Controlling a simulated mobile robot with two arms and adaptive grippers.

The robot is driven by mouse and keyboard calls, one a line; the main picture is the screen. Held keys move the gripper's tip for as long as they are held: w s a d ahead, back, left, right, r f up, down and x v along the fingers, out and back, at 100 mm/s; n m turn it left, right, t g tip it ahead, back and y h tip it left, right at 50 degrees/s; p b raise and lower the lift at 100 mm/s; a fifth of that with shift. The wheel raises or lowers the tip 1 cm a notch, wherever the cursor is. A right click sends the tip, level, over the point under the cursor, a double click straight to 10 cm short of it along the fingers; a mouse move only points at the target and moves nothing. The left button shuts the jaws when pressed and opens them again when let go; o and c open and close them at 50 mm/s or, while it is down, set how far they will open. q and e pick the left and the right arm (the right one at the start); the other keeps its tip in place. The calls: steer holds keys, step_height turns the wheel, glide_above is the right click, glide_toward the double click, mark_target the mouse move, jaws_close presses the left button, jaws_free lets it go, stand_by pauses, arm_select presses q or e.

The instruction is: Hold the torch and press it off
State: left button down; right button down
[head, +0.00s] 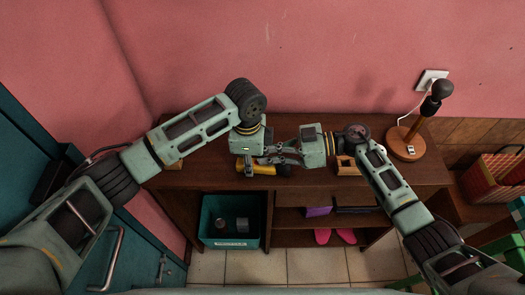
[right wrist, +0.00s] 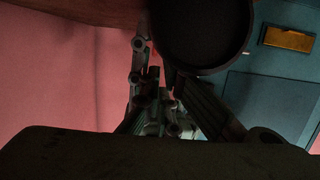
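The torch (head: 245,170), yellow with a dark head at its right end, is at the front of the wooden shelf top. A large dark round shape at the top of the right wrist view may be its head. My left gripper points down over the yellow part; its fingers are mostly hidden, so its grip cannot be told. My right gripper (head: 264,156) points left just above the torch, close to my left gripper. Its fingers converge at the tips and look shut, with nothing seen between them. It also shows in the right wrist view (right wrist: 159,73). The torch's button is not visible.
A lamp (head: 406,143) with a wooden base stands at the right end of the shelf top (head: 195,178). Below are a teal bin (head: 213,239), a purple item (head: 318,211) and pink shoes (head: 334,236). A red basket (head: 490,180) is at right. The pink wall is behind.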

arm_select(q)
steer(key=shift+a, duration=0.2)
arm_select(e)
steer(key=v, duration=0.5)
steer(key=shift+d+f, duration=0.15)
steer(key=shift+d, duration=0.3)
arm_select(q)
steer(key=shift+a+f, duration=0.1)
steer(key=shift+a, duration=0.35)
arm_select(e)
steer(key=shift+w+d+r, duration=0.15)
steer(key=shift+d+r, duration=0.15)
steer(key=shift+r, duration=0.05)
arm_select(q)
steer(key=shift+d, duration=0.75)
arm_select(e)
steer(key=shift+d+r, duration=0.15)
steer(key=shift+d, duration=0.55)
arm_select(q)
steer(key=c, duration=1.3)
jaws_free()
steer(key=shift+w+a, duration=0.1)
steer(key=shift+a, duration=0.1)
arm_select(e)
steer(key=shift+a, duration=0.3)
arm_select(q)
steer(key=shift+o, duration=0.2)
steer(key=shift+d, duration=0.1)
